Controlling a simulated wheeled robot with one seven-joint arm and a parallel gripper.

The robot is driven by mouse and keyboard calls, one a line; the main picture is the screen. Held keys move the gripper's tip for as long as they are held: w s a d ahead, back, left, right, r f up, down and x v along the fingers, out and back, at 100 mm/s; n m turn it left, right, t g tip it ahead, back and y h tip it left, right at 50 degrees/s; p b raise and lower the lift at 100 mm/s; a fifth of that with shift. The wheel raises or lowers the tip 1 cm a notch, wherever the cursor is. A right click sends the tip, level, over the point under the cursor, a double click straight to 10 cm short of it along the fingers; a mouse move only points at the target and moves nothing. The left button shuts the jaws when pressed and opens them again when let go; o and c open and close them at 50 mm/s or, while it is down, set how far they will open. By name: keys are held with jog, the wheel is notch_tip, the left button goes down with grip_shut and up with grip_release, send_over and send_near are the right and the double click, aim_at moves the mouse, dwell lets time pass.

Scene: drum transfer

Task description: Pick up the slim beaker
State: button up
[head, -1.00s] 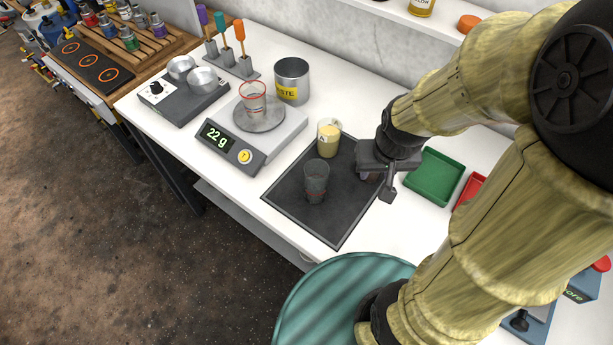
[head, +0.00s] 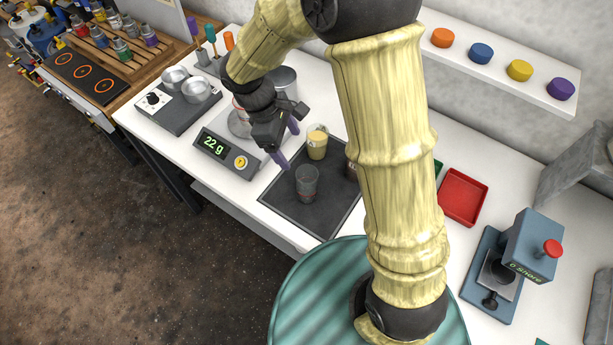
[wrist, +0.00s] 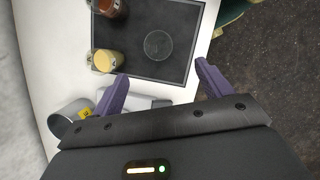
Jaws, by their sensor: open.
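A clear, tall glass beaker (head: 306,184) stands upright on the dark mat (head: 322,222). In the wrist view this beaker (wrist: 158,44) shows from above as a round outline, ahead of my fingers. A second clear beaker on the scale is mostly hidden behind my gripper in the head view. I cannot tell for certain which of the two is the slim one. A beaker with yellow contents (head: 317,144) stands behind the mat beaker. My gripper (head: 286,143) is open and empty, with purple fingers apart, above the scale side of the mat. It also shows in the wrist view (wrist: 162,73).
The scale (head: 213,144) reads 22 g. A brown container (wrist: 113,7) stands on the mat's far side. The metal waste can (wrist: 68,118) is near the left finger in the wrist view. A red tray (head: 462,196) lies at right. The teal drum (head: 310,310) is in front.

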aim_at(302, 169)
jog(key=shift+w+a+r+n+h, duration=0.1)
jog(key=shift+a+r+n+h, duration=0.1)
jog(key=shift+a+n, duration=0.15)
jog(key=shift+w+a+r+n+h, duration=0.1)
jog(key=shift+a+n+h, duration=0.15)
jog(key=shift+a, duration=0.2)
jog(key=p+x, duration=0.3)
jog(key=x, duration=0.9)
jog(key=shift+a+f, duration=0.1)
jog(key=shift+f, duration=0.1)
jog(key=shift+s+d+f+p, duration=0.1)
jog(key=shift+d+f+p, duration=0.2)
jog(key=shift+f+p, duration=0.2)
jog(key=shift+p+x, duration=0.7)
jog(key=shift+x, duration=1.35)
